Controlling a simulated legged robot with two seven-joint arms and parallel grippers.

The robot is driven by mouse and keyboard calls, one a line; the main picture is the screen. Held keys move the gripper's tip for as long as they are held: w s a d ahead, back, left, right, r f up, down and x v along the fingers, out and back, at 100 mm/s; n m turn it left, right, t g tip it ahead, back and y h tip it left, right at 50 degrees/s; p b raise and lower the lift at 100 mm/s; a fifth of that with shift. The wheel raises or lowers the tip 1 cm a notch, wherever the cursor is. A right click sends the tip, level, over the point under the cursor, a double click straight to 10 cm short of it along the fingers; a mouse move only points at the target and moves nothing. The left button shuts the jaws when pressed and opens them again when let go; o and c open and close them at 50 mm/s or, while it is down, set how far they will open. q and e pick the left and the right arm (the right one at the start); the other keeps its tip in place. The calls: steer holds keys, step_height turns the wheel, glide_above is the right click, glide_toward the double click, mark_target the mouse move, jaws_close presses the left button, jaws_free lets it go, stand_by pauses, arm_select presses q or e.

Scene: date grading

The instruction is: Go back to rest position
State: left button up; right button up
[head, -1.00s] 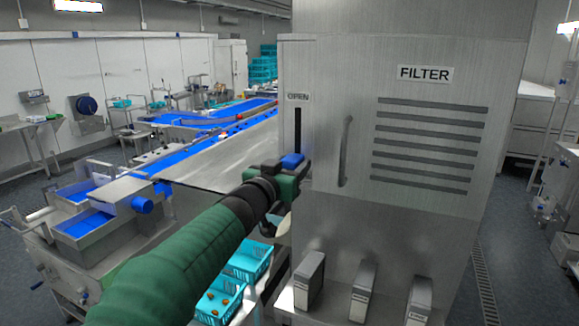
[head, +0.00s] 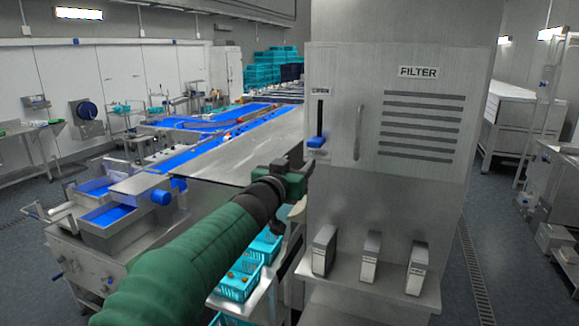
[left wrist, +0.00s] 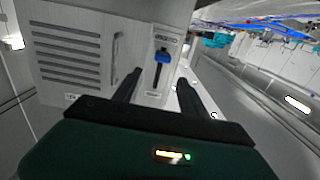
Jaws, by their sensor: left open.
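My left gripper (head: 297,166) is in front of the left edge of the steel filter cabinet (head: 430,220), below a blue slider knob (head: 316,142). The knob sits low in a dark vertical slot under a small label. In the left wrist view, my left gripper (left wrist: 158,90) has its two dark fingers apart with nothing between them. The blue knob (left wrist: 161,57) shows beyond the fingers, apart from them. My right gripper is in neither view.
The cabinet has a vertical handle (head: 358,132) and vents. Several grey blocks stand on a ledge (head: 375,283) below. A conveyor with blue belts (head: 205,150) runs at the left. Turquoise crates (head: 240,280) with dates stand below my left forearm.

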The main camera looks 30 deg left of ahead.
arm_select(q)
steer(key=s+d+f+g+h+b, duration=0.1)
steer(key=s+d+f+g+b, duration=0.15)
steer(key=f, duration=0.85)
steer(key=s+d+f+g+b, duration=0.1)
steer(key=s+d+f+g, duration=0.2)
steer(key=f, duration=0.8)
steer(key=s+d+f+g+h+b, duration=0.15)
steer(key=d+f, duration=0.25)
steer(key=f, duration=0.7)
steer(key=s+d+f+m+g+b, duration=0.1)
steer(key=s+d+f+g, duration=0.3)
steer(key=s+f, duration=0.6)
steer(key=s+d+f+m+g+h+b, duration=0.1)
steer(key=s+d+f+g, duration=0.3)
steer(key=s+f, duration=0.6)
steer(key=shift+s+d+b, duration=0.4)
steer(key=shift+d+b, duration=0.15)
steer(key=shift+b, duration=0.3)
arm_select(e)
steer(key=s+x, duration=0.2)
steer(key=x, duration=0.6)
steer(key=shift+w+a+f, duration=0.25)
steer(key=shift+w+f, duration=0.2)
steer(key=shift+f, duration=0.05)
arm_select(q)
steer(key=shift+r, duration=0.1)
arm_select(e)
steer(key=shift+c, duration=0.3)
